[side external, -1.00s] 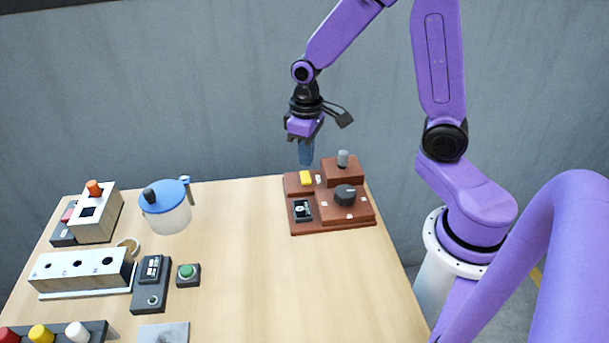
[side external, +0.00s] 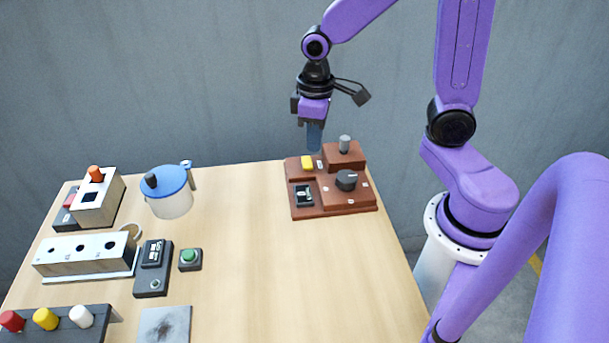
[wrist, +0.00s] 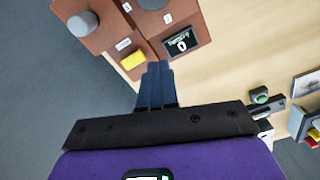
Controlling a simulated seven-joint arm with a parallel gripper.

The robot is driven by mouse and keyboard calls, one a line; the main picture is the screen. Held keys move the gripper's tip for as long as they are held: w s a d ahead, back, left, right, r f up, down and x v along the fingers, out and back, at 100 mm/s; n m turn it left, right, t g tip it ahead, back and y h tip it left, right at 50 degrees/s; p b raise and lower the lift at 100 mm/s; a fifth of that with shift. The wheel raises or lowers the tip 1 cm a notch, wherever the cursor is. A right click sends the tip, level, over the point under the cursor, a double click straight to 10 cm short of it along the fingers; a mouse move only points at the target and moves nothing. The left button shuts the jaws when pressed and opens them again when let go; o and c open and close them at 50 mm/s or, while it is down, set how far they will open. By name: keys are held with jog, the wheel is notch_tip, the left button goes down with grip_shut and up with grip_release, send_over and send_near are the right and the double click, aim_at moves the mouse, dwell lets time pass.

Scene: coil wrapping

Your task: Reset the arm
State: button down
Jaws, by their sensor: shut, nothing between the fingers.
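My gripper (side external: 314,136) hangs down just above the back left part of a brown machine (side external: 335,208) at the back right of the table. Its blue-grey fingers are shut with nothing between them. They also show in the wrist view (wrist: 155,88), pointing toward the machine. The machine carries a yellow button (side external: 307,163), a grey cylindrical post (side external: 345,144), a black knob (side external: 346,180) and a small display (side external: 304,195). In the wrist view the display (wrist: 181,45) reads 0. I cannot tell whether the fingertips touch the machine; they look apart from it.
A blue-lidded pot (side external: 170,203), a white block with holes (side external: 85,255), a dark handset-like box (side external: 153,270), a green button (side external: 189,258) and a rack with coloured caps (side external: 60,322) stand on the left. The table's middle (side external: 270,260) is clear.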

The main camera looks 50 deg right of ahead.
jog(key=s+a+r+n, duration=0.1)
jog(key=s+n, duration=0.2)
jog(key=s, duration=0.5)
jog(key=s+a+r+n, duration=0.1)
jog(key=s+n, duration=0.3)
jog(key=s, duration=0.5)
jog(key=shift+a+r+n, duration=0.3)
jog(key=shift+a+r, duration=0.1)
jog(key=shift+r, duration=0.25)
notch_tip(320, 180, up, 2)
jog(key=m, duration=0.4)
send_over(306, 158)
jog(key=shift+a+r, duration=0.15)
jog(key=shift+r, duration=0.05)
notch_tip(306, 158, down, 14)
jog(key=shift+f, duration=0.1)
